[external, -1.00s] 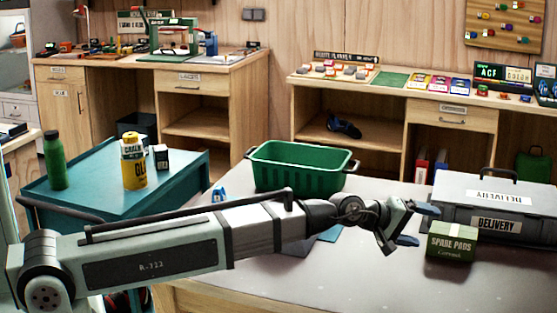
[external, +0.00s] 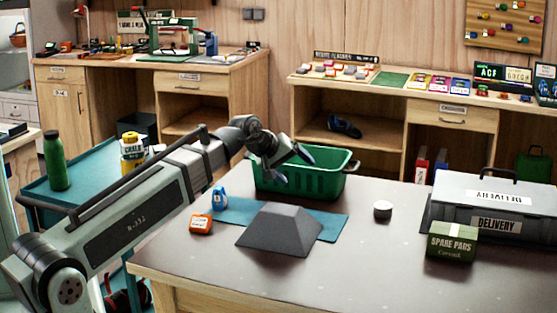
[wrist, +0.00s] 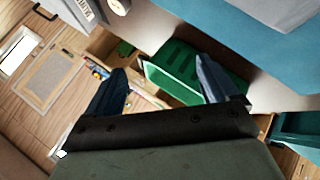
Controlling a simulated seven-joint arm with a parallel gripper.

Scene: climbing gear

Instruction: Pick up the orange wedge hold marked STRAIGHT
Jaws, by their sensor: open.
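A small orange block (external: 201,224) with a pale label lies on the grey table, left of the dark grey pyramid block (external: 278,232). It looks like the orange wedge hold, but its marking is too small to read. My gripper (external: 293,170) is open and empty, raised in front of the green crate (external: 335,182), up and to the right of the orange block. In the wrist view my gripper's two fingers (wrist: 162,78) are spread apart with the green crate (wrist: 185,65) beyond them. I cannot make out the orange block in the wrist view.
A blue item (external: 219,198) stands just behind the orange block. A blue-green mat (external: 325,226) lies partly under the pyramid. A small round tin (external: 382,210), a green SPARE PADS box (external: 451,243) and a grey DELIVERY case (external: 495,205) are on the right. The table's front is clear.

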